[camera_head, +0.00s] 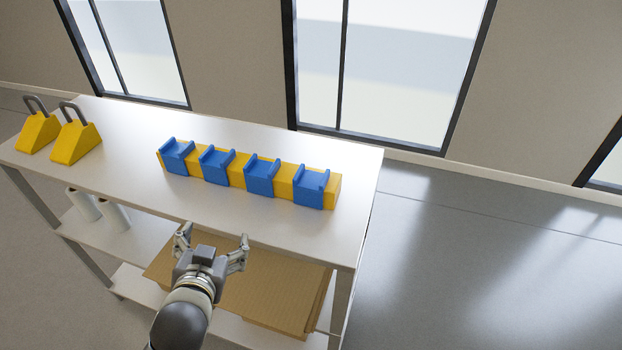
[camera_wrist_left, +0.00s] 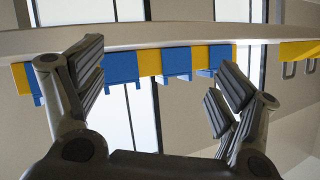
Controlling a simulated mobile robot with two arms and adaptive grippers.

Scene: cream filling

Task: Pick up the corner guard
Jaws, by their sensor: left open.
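Several blue corner guards sit in a row, saddled over a long yellow bar (camera_head: 285,181) on the white shelf top. The rightmost blue guard (camera_head: 311,188) is near the bar's right end, and the leftmost guard (camera_head: 177,157) is at the left end. My left gripper (camera_head: 212,238) is open and empty at the front edge of the shelf top, apart from the row. In the left wrist view the picture looks upside down. The blue guards (camera_wrist_left: 177,61) and yellow bar (camera_wrist_left: 149,62) show beyond and between my open fingers (camera_wrist_left: 160,72). My right gripper is out of view.
Two yellow wedges with dark handles (camera_head: 75,142) stand at the left end of the shelf top (camera_head: 130,172). White cylinders (camera_head: 115,215) and cardboard (camera_head: 270,290) lie on lower shelves. The shelf top is clear in front of the row.

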